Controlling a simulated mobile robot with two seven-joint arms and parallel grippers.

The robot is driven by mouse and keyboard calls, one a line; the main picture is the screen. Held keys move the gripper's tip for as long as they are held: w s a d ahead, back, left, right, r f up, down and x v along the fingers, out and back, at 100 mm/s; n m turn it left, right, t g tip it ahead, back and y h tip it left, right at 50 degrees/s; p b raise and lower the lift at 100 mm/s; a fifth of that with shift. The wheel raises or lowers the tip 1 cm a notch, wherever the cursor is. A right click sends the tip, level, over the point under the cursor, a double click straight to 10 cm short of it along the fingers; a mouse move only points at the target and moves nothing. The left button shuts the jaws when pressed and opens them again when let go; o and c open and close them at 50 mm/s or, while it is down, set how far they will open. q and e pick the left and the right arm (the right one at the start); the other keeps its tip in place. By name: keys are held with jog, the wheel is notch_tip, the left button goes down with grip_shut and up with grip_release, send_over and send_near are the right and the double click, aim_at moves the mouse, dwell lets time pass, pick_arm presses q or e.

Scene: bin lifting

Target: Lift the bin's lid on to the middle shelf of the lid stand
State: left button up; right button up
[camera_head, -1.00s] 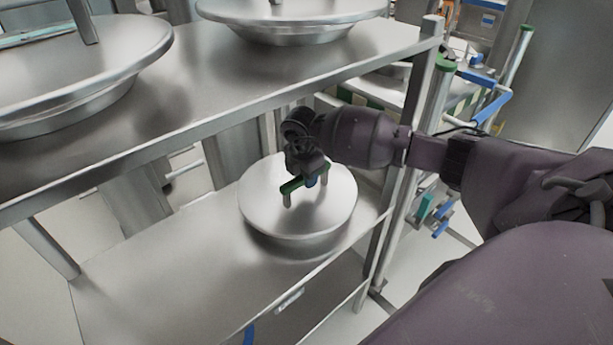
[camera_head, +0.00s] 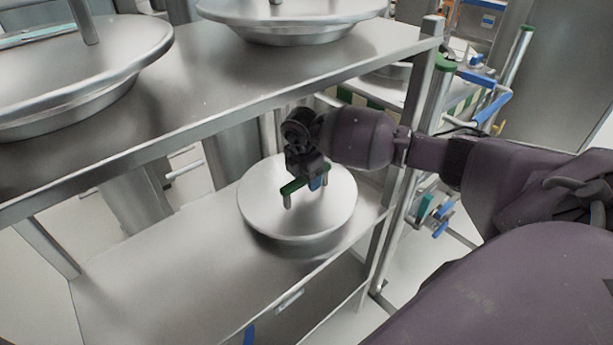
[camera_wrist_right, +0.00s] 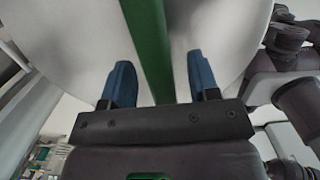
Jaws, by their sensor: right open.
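The bin's lid (camera_head: 262,205), a round silver disc with a green bar handle (camera_head: 292,187) on short metal posts, rests flat on the middle shelf (camera_head: 190,255) of the metal stand. My right gripper (camera_head: 315,184) is at the handle, above the lid. In the right wrist view the handle (camera_wrist_right: 148,50) runs between the two blue fingertips of the gripper (camera_wrist_right: 161,78), which are apart with a gap on each side. The lid (camera_wrist_right: 85,40) fills the background there. My left gripper is not in view.
Two other large lids (camera_head: 60,75) (camera_head: 290,12) lie on the top shelf (camera_head: 200,85), whose front edge is close to my right wrist. A stand post (camera_head: 415,85) rises close to my right arm. The middle shelf is bare left of the lid.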

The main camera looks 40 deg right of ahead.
jog(key=shift+s+f, duration=0.1)
jog(key=shift+f, duration=0.05)
notch_tip(320, 180, up, 11)
jog(key=a+p, duration=0.1)
jog(key=shift+a, duration=0.15)
dwell(0.6)
jog(key=s+a+f+n+y, duration=0.1)
jog(key=a+f+y, duration=0.1)
jog(key=a, duration=0.2)
jog(key=s+a+f+n+y, duration=0.1)
jog(key=s+a+f+y, duration=0.1)
jog(key=a+f, duration=0.1)
jog(key=s+a+f+n+y, duration=0.1)
jog(key=s+a+f+y, duration=0.1)
jog(key=a, duration=0.2)
jog(key=shift+s+a+f+n+g+y, duration=0.1)
jog(key=shift+a+f+n+g+y, duration=0.2)
jog(key=shift+a+g+y, duration=0.1)
jog(key=s+a+m+t+y, duration=0.2)
jog(key=s+a+t+y, duration=0.4)
jog(key=a+y, duration=0.5)
jog(key=s+d+f+m+t+h, duration=0.5)
jog(key=s+d+f+m+h, duration=0.8)
jog(key=s+f+m+h, duration=0.3)
jog(key=m, duration=0.3)
jog(key=shift+s+d+t+h, duration=0.2)
jog(key=shift+s+t+h, duration=0.1)
jog(key=shift+t, duration=0.1)
